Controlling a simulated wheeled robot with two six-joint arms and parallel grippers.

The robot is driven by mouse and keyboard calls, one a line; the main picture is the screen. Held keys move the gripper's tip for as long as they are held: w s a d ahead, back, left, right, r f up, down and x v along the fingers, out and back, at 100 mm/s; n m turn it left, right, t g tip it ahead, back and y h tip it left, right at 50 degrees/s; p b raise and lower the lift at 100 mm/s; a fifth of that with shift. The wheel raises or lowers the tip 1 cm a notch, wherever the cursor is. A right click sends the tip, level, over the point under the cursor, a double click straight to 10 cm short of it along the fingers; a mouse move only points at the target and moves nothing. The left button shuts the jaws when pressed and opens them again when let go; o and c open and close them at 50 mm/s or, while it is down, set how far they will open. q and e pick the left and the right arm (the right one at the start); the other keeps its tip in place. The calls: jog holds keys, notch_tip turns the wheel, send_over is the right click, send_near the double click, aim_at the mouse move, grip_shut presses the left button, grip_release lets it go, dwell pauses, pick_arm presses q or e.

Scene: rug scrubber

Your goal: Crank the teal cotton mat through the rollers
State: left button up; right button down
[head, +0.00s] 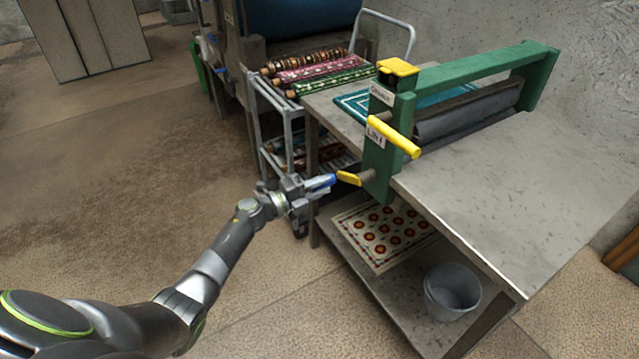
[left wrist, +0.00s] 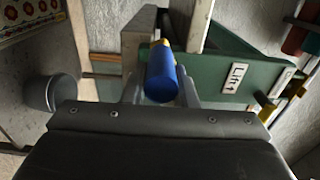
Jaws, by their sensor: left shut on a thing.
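The teal mat (head: 352,103) with a white border lies on the table behind the green roller frame (head: 378,165). Part of it is hidden by the frame, and a teal strip shows beyond the rollers. The dark grey rollers (head: 466,115) sit in the frame. A yellow crank arm (head: 349,178) with a blue handle (left wrist: 161,75) sticks out from the frame's near end. My left gripper (head: 318,185) is shut on the blue handle; the left wrist view shows the handle end-on between the fingers. My right gripper is not in view.
A yellow lever (head: 393,137) sits above the crank beside a "Lift" label. The metal table (head: 540,170) is bare in front of the rollers. Its lower shelf holds a red-patterned mat (head: 385,232) and a grey bucket (head: 452,291). A cart with rolled rugs (head: 320,72) stands behind.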

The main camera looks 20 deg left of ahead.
pick_arm(q)
jog(key=shift+f, duration=0.2)
jog(key=shift+s+d+f+b, duration=0.15)
jog(key=shift+s+d+f, duration=0.2)
jog(key=shift+f, duration=0.2)
jog(key=shift+s+d+f+b, duration=0.2)
jog(key=shift+d+f, duration=0.1)
jog(key=shift+f, duration=0.25)
jog(key=o, duration=0.4)
jog(key=shift+s+d, duration=0.1)
jog(key=shift+d, duration=0.05)
jog(key=o, duration=0.7)
jog(key=shift+r, duration=0.1)
jog(key=p+v, duration=0.2)
jog(key=v, duration=0.9)
